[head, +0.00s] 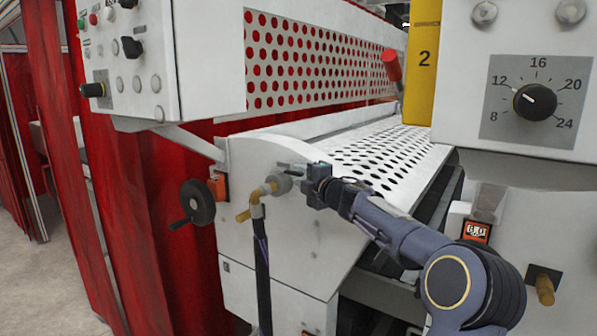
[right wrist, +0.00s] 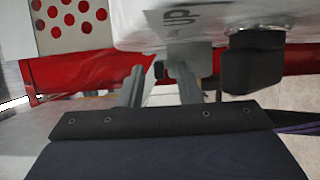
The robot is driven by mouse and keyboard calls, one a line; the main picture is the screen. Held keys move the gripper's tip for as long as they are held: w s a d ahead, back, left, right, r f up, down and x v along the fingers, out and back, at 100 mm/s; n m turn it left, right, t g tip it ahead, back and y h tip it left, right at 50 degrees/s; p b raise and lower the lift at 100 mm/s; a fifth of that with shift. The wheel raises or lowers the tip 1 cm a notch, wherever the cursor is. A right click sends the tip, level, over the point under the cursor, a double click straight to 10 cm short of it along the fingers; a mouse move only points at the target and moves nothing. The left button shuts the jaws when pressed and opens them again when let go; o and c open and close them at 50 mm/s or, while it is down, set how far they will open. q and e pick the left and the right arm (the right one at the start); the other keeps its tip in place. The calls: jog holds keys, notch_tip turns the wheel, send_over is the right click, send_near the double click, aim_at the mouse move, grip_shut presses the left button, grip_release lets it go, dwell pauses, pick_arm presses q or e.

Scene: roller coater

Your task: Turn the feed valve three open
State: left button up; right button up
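A brass valve fitting (head: 257,193) with a dark hose below it sticks out from the white side panel of the coater in the head view. No number on it is readable, so I cannot tell whether it is feed valve three. My right gripper (head: 288,169) is just above and to the right of the fitting, close to the panel. The right wrist view shows its two grey fingers (right wrist: 165,85) apart, with nothing clearly held between them. Whether they touch the fitting is unclear. My left gripper is not in view.
A black handwheel (head: 198,202) is left of the fitting. The perforated white guard (head: 385,160) lies behind my right arm. A control box (head: 125,60) overhangs at upper left, and a dial panel (head: 540,100) stands at right. In the wrist view a black block (right wrist: 252,68) is close.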

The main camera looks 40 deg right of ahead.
jog(key=shift+w, duration=0.45)
grip_shut()
